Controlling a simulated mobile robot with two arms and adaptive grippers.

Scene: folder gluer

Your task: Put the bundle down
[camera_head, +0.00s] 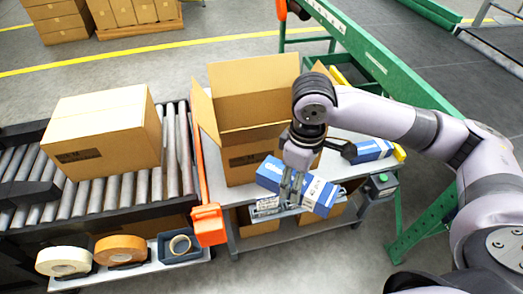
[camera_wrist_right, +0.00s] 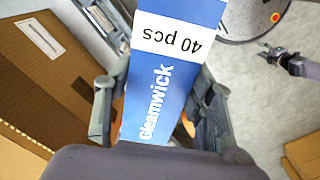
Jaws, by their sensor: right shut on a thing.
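The bundle is a blue and white carton pack (camera_head: 318,193), printed "Gleamwick" and "40 pcs" in the right wrist view (camera_wrist_right: 168,75). My right gripper (camera_head: 291,187) is shut on it, with a finger on each side in the wrist view. The bundle is tilted in the head view, near the front edge of the grey table (camera_head: 222,200), in front of the open cardboard box (camera_head: 245,150). I cannot tell its height above the table. A small dark jaw-like part at the wrist view's right edge looks like my left gripper (camera_wrist_right: 285,60); its opening is unclear.
Another blue and white pack (camera_head: 372,150) lies right of the open box. A closed carton (camera_head: 105,125) sits on the roller conveyor (camera_head: 172,150) at left. Tape rolls (camera_head: 120,249) stand on a low shelf. A green machine frame (camera_head: 385,65) runs behind the table.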

